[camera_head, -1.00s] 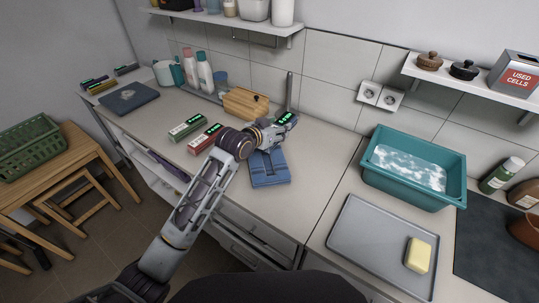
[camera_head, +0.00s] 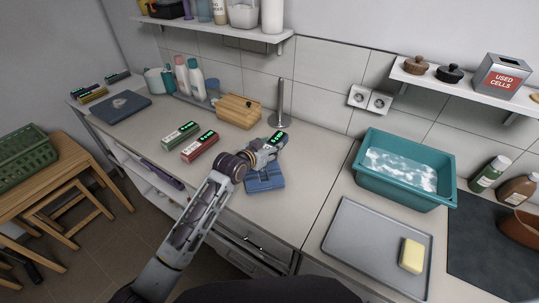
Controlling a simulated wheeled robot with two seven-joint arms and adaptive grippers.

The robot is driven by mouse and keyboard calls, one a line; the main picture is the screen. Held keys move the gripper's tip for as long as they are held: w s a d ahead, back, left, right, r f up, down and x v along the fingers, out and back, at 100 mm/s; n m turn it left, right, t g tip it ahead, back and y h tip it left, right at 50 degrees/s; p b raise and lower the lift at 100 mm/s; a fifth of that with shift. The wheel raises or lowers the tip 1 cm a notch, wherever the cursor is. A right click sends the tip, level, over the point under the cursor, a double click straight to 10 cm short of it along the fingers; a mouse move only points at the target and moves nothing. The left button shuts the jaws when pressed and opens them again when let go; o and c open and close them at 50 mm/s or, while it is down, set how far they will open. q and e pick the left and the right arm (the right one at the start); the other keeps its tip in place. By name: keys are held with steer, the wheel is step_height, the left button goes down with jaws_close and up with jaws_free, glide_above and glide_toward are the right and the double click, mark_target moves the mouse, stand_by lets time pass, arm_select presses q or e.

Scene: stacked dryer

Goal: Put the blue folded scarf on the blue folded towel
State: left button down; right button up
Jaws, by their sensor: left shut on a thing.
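My left gripper (camera_head: 268,147) is shut on a small bluish folded item with a bright green label, which I take to be the blue folded scarf (camera_head: 278,139). The fingers hide part of it. A blue folded cloth, likely the blue folded towel (camera_head: 266,182), lies flat on the counter just in front of the gripper. The wrist covers its back left part. The held item appears above and behind the towel; I cannot tell whether they touch. My right gripper is not in view.
A green packet (camera_head: 180,135) and a red packet (camera_head: 200,147) lie to the left. A wooden box (camera_head: 239,112) and a metal post (camera_head: 281,104) stand behind. A grey tray (camera_head: 350,245) and a teal basin (camera_head: 405,188) are to the right.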

arm_select(q)
steer(key=shift+f, duration=1.7)
steer(key=c, duration=0.7)
jaws_free()
steer(key=shift+f, duration=0.25)
steer(key=shift+r, duration=0.15)
steer(key=shift+s, duration=0.1)
steer(key=shift+v, duration=5.95)
